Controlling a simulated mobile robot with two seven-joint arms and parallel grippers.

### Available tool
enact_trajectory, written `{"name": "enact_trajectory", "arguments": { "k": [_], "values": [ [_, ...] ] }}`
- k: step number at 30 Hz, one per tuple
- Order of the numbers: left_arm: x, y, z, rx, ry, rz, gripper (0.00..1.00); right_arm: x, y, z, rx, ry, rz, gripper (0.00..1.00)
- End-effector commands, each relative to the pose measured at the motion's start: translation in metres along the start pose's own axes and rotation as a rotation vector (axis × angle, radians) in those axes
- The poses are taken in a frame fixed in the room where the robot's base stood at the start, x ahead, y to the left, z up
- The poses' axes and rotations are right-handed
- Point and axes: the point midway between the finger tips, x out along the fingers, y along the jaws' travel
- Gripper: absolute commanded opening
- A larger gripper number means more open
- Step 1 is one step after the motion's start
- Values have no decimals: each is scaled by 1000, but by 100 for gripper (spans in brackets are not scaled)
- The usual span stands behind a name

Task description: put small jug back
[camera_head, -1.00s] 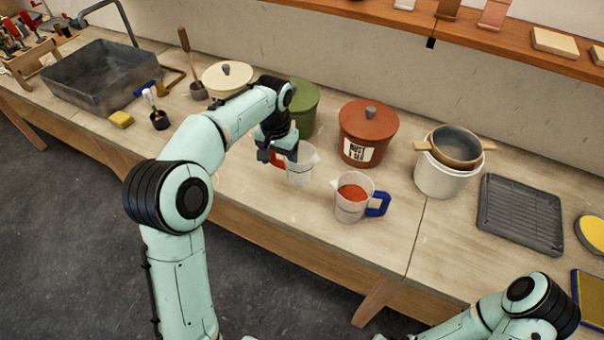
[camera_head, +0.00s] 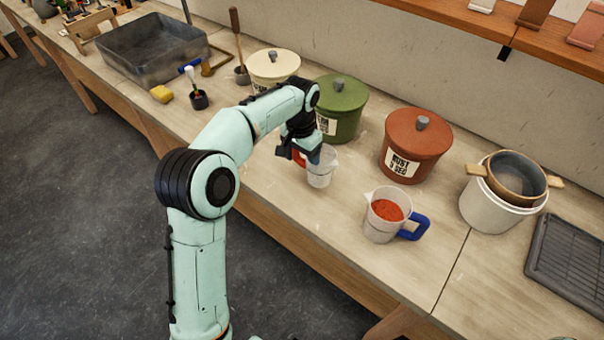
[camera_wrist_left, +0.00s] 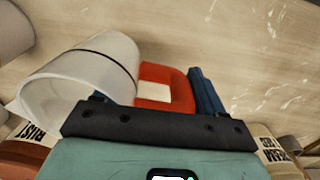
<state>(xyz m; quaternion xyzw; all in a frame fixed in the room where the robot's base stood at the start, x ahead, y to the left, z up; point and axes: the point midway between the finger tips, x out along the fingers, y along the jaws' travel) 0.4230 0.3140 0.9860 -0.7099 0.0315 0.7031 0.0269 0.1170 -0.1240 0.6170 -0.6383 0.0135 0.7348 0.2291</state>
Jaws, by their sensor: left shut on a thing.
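The small jug (camera_head: 321,168) is whitish and translucent with a red handle (camera_wrist_left: 180,92). In the head view it stands upright at or just over the bench, in front of the green lidded pot; I cannot tell if its base touches. My left gripper (camera_head: 302,156) is shut on the red handle, partly hiding it. In the left wrist view the jug's body (camera_wrist_left: 82,78) is left of the gripper and one blue finger is right of the handle. A larger jug (camera_head: 384,225) with red contents and a blue handle stands to the right. My right gripper is out of view.
A green pot (camera_head: 343,112), a rust-red pot (camera_head: 414,150) and a cream pot (camera_head: 273,66) stand along the back. A white tub (camera_head: 490,208) with a wooden-handled bowl and a grey ribbed tray (camera_head: 572,258) are at right. Bare bench lies before the small jug.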

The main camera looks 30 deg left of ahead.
Motion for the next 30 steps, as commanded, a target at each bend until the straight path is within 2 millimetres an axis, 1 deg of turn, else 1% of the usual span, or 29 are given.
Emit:
{"name": "enact_trajectory", "arguments": {
  "k": [2, 4, 9, 12, 15, 22, 26, 27, 28, 29, 30],
  "values": [
    [5, 0, 0, 0, 1, 0, 13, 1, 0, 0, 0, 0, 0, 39],
    [13, 0, 0, 0, -1, 0, 13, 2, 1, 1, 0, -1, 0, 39],
    [45, 0, 1, 0, -3, 0, 13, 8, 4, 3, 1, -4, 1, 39],
    [56, 0, 1, 0, -1, 0, 13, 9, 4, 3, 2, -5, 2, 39],
    [60, 0, 0, 1, 1, -1, 13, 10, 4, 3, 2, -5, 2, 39],
    [60, 0, 0, 0, 2, -1, 13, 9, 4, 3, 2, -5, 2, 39],
    [63, 0, 0, 0, 1, 0, 13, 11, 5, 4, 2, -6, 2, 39],
    [63, 0, 0, 0, 1, 0, 79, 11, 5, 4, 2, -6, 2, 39],
    [63, 0, 0, 0, 1, 0, 89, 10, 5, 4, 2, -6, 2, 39],
    [63, 0, 0, 0, 1, 0, 95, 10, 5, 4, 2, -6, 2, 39],
    [63, 0, 0, 0, 1, 0, 95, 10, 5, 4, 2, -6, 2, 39]
  ]
}}
